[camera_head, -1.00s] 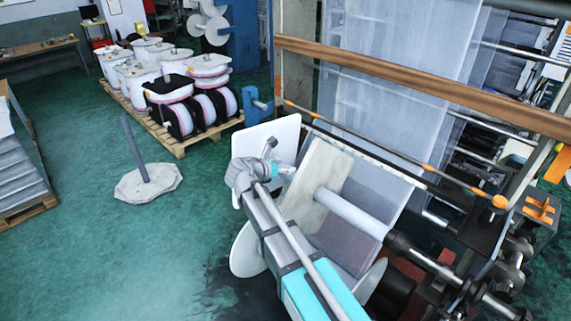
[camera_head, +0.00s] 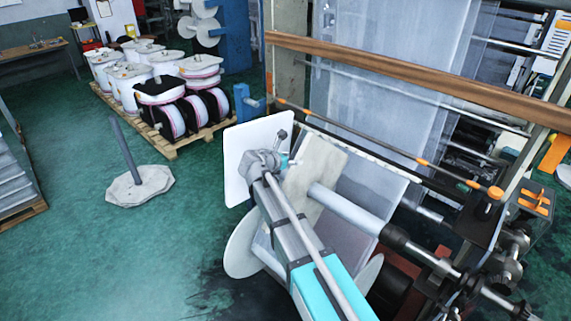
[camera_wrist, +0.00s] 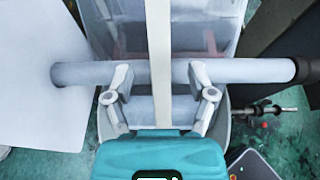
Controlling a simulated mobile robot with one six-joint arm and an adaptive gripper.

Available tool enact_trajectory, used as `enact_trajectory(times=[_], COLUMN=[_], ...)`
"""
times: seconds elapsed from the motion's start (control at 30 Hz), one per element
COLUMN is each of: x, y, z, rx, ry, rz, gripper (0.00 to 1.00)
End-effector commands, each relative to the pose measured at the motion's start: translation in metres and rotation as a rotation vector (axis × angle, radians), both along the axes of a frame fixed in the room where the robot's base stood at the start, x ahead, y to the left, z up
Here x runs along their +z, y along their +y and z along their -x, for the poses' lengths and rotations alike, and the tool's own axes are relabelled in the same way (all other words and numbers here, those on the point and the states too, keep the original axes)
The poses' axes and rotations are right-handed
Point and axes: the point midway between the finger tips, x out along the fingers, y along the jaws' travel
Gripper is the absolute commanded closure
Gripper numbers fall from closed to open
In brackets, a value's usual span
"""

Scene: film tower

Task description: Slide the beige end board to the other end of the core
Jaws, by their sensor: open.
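In the wrist view the beige board (camera_wrist: 160,40) shows edge-on as a narrow strip crossing the core (camera_wrist: 245,71). My gripper (camera_wrist: 160,78) is open, with one finger on each side of the board's edge and gaps between. The fingers overlap the core in this view; contact cannot be told. In the head view my arm hides part of the board and core. A white board (camera_head: 250,160) stands at the left end of the core.
A wooden beam (camera_head: 420,76) and a rod with orange parts (camera_head: 380,145) run above and behind the core. A dark shaft (camera_head: 420,250) extends from its right end. A grey post on a stone base (camera_head: 140,186) and a pallet of rolls (camera_head: 160,135) stand left.

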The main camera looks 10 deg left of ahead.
Motion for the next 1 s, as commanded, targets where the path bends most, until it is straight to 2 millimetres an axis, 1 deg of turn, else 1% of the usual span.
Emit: enact_trajectory(times=[0.03, 0.2, 0.4, 0.6, 0.93, 1.0], x=[-0.006, -0.014, -0.021, -0.023, -0.023, -0.023], y=[-0.005, -0.018, -0.029, -0.035, -0.035, -0.036], z=[-0.007, -0.024, -0.039, -0.045, -0.046, -0.046], rx=[-0.002, -0.002, -0.002, -0.001, -0.001, -0.002], ry=[0.000, 0.000, 0.000, 0.000, 0.000, 0.000], rz=[0.000, 0.001, 0.001, 0.000, 0.000, 0.001], gripper=[0.29, 0.29, 0.29, 0.29, 0.29, 0.42])
